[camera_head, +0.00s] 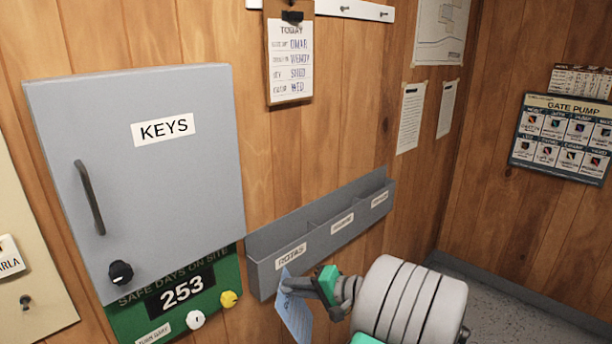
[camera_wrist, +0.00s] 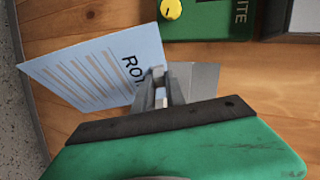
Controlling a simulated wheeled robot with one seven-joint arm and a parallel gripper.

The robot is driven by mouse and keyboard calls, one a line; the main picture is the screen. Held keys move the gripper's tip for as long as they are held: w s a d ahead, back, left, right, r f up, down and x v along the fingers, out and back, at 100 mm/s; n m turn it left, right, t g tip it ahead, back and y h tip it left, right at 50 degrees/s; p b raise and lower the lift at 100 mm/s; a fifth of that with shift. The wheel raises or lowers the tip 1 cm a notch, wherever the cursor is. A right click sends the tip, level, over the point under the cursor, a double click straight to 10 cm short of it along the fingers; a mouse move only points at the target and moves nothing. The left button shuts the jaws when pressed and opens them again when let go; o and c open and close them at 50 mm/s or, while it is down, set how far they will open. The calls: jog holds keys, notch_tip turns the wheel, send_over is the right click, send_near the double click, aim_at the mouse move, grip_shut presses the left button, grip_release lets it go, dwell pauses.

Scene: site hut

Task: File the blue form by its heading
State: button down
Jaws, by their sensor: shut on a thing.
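The blue form (camera_head: 294,314) hangs from my gripper (camera_head: 290,286), just in front of and below the left end of the grey wall rack. In the wrist view the form (camera_wrist: 95,72) is light blue with printed lines and a heading that starts "ROT"; the rest is hidden by my gripper (camera_wrist: 160,78). My gripper is shut on the form's edge. The grey rack (camera_head: 258,278) has three labelled compartments in a row. The left label (camera_head: 291,256) reads ROTAS. The middle and right labels are too small to read surely.
A grey KEYS cabinet (camera_head: 150,190) with a handle and knob is left of the rack. A green board (camera_head: 215,285) showing 253 is below it. A clipboard (camera_head: 291,60) hangs above. A grey speckled surface (camera_head: 500,300) is at the right.

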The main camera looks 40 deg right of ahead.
jog(key=w+d+r+m+t+h+p, duration=0.1)
jog(key=w+d+r+m+h, duration=0.15)
jog(key=r, duration=0.55)
jog(key=w+d+r+m+t+h, duration=0.1)
jog(key=d+r+m+h, duration=0.25)
jog(key=r, duration=0.55)
jog(key=w+d+r+m+t+h+p, duration=0.1)
jog(key=d+r+m+t+h, duration=0.2)
jog(key=r, duration=0.5)
jog(key=shift+g+h, duration=0.7)
jog(key=shift+w+a+f, duration=0.1)
jog(key=shift+w+a, duration=0.1)
jog(key=shift+w, duration=0.55)
jog(key=shift+w+a+f, duration=0.1)
jog(key=shift+w+a, duration=0.15)
jog(key=shift+w, duration=0.55)
jog(key=shift+w+a+f, duration=0.1)
jog(key=shift+w+a, duration=0.1)
jog(key=shift+w, duration=0.55)
jog(key=shift+w, duration=0.45)
jog(key=shift+f+b, duration=1.4)
jog(key=shift+f, duration=0.1)
jog(key=shift+f, duration=0.1)
